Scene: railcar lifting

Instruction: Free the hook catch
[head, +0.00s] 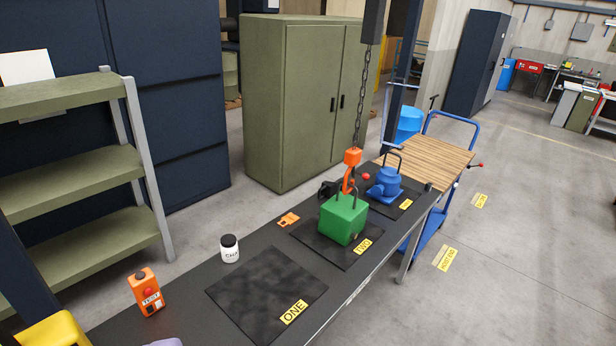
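An orange hook (352,158) hangs on a dark chain (362,105) above the bench. Its curved lower part reaches down to the dark handle on top of a green block (343,220). I cannot tell whether it passes through the handle. The hook's catch is too small to make out. A small red ball (366,177) shows just right of the hook. The green block stands on the dark mat labelled TWO (307,238). An orange pendant with a red button (148,292) stands at the bench's near left. My gripper is not in view.
A blue weight (385,186) with a handle stands beyond the green block. The mat labelled ONE (265,288) is empty. A white jar with a black lid (230,249) and a small orange item (288,220) are on the bench. A blue cart (425,165) stands at the far end.

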